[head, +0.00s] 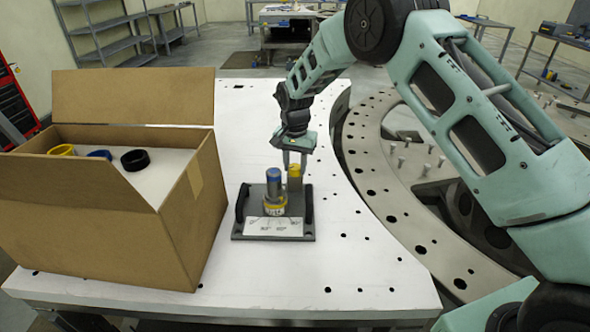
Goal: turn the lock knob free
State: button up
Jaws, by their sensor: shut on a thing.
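A dark grey turret plate (234,233) with a black handle on each side lies on the white table. A white angle label (273,227) is at its front. A blue-topped grey cylinder (273,185) stands upright on it, with a yellow ring (272,206) around its base. The yellow lock knob (294,172) is just behind and right of the cylinder. My gripper (294,164) points down from above and is shut on the lock knob. The fingers hide part of the knob, and the cylinder hides part of the plate behind it.
An open cardboard box (185,215) stands left of the plate, holding several rings: yellow, blue and black. The white table (370,270) has free room in front and right. A curved, holed metal ring (400,215) borders the table at the right, under my arm.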

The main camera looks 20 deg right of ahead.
aim_at(295, 167)
jog(key=n+b, duration=0.2)
jog(key=n, duration=0.4)
jog(key=shift+n, duration=0.3)
jog(key=n+b, duration=0.1)
jog(key=n, duration=0.5)
jog(key=shift+r+b, duration=0.1)
jog(key=shift+b, duration=0.2)
jog(key=o, duration=1)
notch_tip(295, 167, up, 17)
jog(key=b, duration=0.3)
jog(key=shift+r, duration=0.2)
